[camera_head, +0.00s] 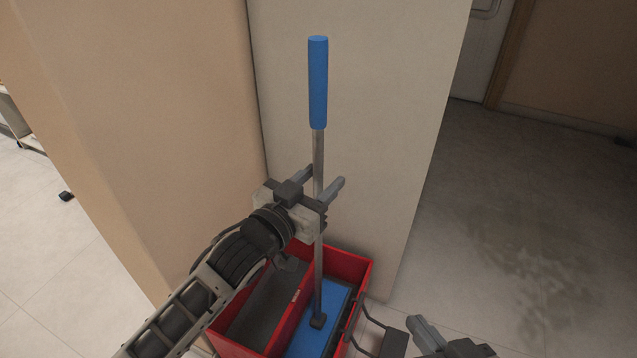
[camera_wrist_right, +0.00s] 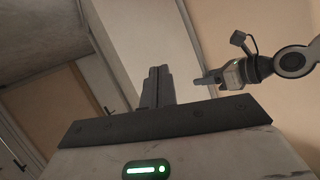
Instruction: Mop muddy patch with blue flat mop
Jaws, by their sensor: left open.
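The blue flat mop stands upright, with a blue grip (camera_head: 318,85) and a thin grey pole (camera_head: 318,262). Its flat blue head (camera_head: 312,318) is in the right compartment of a red bucket (camera_head: 362,268). My left gripper (camera_head: 322,180) is open, with its fingers on either side of the pole below the blue grip. I cannot tell whether they touch it. The muddy patch (camera_head: 535,275) is a darker, brownish stain on the floor at the right. My right gripper (camera_head: 420,330) is low, right of the bucket; its fingers are together and empty in the right wrist view (camera_wrist_right: 155,87).
A beige wall corner (camera_head: 370,120) stands right behind the bucket and mop. A black pedal or bracket (camera_head: 393,343) sticks out from the bucket's right side, close to my right gripper. A door frame (camera_head: 510,50) is at the back.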

